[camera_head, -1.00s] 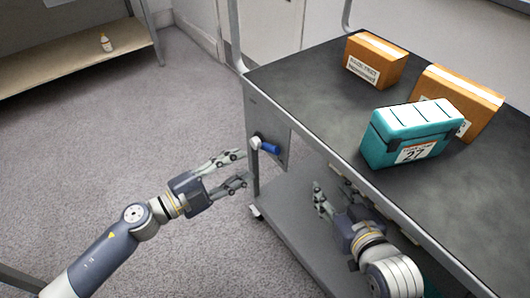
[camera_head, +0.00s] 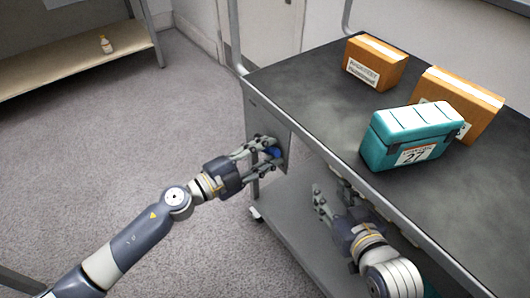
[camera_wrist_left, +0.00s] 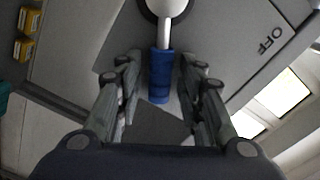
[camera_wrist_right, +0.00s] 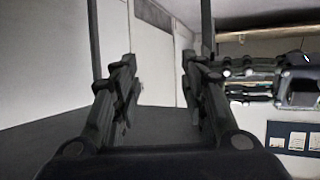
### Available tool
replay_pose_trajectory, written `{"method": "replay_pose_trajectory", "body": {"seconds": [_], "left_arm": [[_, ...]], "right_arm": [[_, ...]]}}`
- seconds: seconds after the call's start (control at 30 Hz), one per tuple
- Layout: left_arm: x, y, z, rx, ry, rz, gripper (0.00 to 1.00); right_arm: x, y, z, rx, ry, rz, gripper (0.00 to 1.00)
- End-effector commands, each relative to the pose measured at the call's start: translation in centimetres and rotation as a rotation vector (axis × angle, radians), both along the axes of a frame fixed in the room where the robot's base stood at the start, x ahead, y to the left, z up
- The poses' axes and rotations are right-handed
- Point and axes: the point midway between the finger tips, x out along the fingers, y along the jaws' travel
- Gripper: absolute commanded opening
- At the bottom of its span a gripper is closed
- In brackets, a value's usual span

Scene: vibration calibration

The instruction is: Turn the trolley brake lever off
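The trolley (camera_head: 300,128) has a grey frame and a dark top. Its brake lever is on the end panel; in the left wrist view the lever's blue handle (camera_wrist_left: 161,76) hangs from a white shank and round pivot. The word OFF is printed on the panel to the right of the lever. My left gripper (camera_head: 268,150) is open, with its fingers on either side of the blue handle and gaps still showing. In the head view the fingers partly hide the handle (camera_head: 275,153). My right gripper (camera_head: 325,200) is open and empty beside the trolley's long side, below the top.
A teal case (camera_head: 400,150) labelled 27 and two cardboard boxes (camera_head: 375,62) (camera_head: 462,95) stand on the trolley top. A lower shelf (camera_head: 290,215) lies beneath. A shelf unit (camera_head: 60,65) with a small bottle (camera_head: 106,44) stands at the back left. The floor on the left is clear.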

Motion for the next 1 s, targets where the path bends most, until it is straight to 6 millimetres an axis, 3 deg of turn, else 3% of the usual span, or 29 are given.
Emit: {"method": "replay_pose_trajectory", "body": {"seconds": [0.03, 0.1, 0.13, 0.43, 0.57, 0.77, 1.0], "left_arm": [[0.0, 0.0, 0.0, 0.000, 0.000, 0.000, 0.17], [0.0, 0.0, 0.0, 0.000, 0.000, 0.000, 0.01], [0.0, 0.0, 0.0, 0.000, 0.000, 0.000, 0.00], [0.0, 0.0, 0.1, -0.004, 0.005, 0.000, 0.00], [0.0, 0.1, 0.2, -0.012, 0.016, 0.000, 0.00], [0.2, 0.2, 0.6, -0.035, 0.050, 0.000, 0.00], [0.5, 0.4, 1.0, -0.077, 0.110, 0.001, 0.00]], "right_arm": [[0.0, 0.0, 0.0, 0.000, 0.000, 0.000, 0.40], [0.0, 0.0, 0.0, 0.000, 0.000, 0.000, 0.40], [0.0, 0.0, 0.0, 0.000, 0.000, 0.000, 0.40], [-0.1, 0.0, -0.1, -0.003, 0.014, 0.000, 0.40], [-0.9, -0.6, -1.2, -0.021, 0.082, -0.007, 0.40], [-3.5, -1.6, -4.0, -0.062, 0.262, -0.020, 0.40], [-9.5, -3.7, -7.6, -0.129, 0.574, -0.042, 0.40]]}}
